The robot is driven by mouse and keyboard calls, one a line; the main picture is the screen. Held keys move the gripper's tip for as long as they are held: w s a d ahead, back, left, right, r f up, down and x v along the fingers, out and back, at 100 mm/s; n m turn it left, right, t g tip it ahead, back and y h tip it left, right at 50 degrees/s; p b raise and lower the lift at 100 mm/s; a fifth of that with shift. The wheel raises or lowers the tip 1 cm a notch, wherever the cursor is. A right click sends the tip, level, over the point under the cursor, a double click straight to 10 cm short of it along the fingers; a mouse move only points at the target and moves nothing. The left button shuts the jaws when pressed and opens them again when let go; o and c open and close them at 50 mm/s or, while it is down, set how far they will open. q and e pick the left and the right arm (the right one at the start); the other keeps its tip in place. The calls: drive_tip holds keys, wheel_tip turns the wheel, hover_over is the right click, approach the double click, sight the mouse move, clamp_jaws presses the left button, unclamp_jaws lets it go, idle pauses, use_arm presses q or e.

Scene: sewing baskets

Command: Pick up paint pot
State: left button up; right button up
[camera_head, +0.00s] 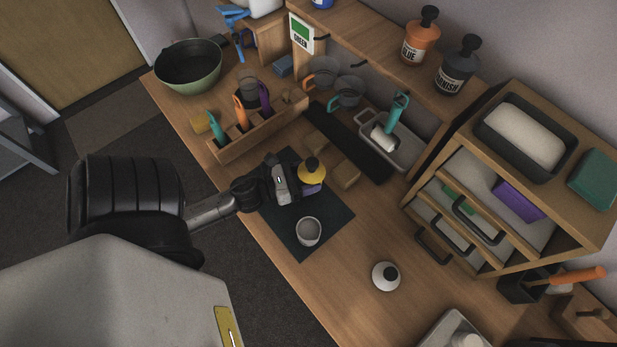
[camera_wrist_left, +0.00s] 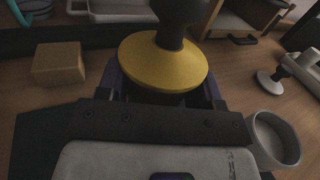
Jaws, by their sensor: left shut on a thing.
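The paint pot (camera_head: 314,172) has a yellow conical top and a black knob. It stands upright over the far edge of the dark mat (camera_head: 324,219). My left gripper (camera_head: 300,187) reaches in from the left and is shut on the pot. In the left wrist view the yellow top (camera_wrist_left: 163,68) fills the middle, between the dark fingers, and hides the pot's lower body. I cannot tell whether its base touches the mat. My right gripper is not in view.
A grey cup (camera_head: 308,232) stands on the mat beside the pot. Tan blocks (camera_head: 346,175) lie just behind it. A wooden tool rack (camera_head: 262,131) stands to the left, a drawer unit (camera_head: 480,215) to the right.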

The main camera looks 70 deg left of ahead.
use_arm(q)
drive_tip(key=shift+r, duration=0.55)
drive_tip(key=shift+s+d+r, duration=0.1)
drive_tip(key=shift+s+r, duration=0.05)
drive_tip(key=shift+s, duration=0.15)
drive_tip(key=s+d+r, duration=0.3)
drive_tip(key=s+r, duration=0.3)
drive_tip(key=s, duration=0.4)
drive_tip(key=shift+d+r+b, duration=0.2)
drive_tip(key=shift+d+b, duration=0.1)
drive_tip(key=shift+d, duration=0.05)
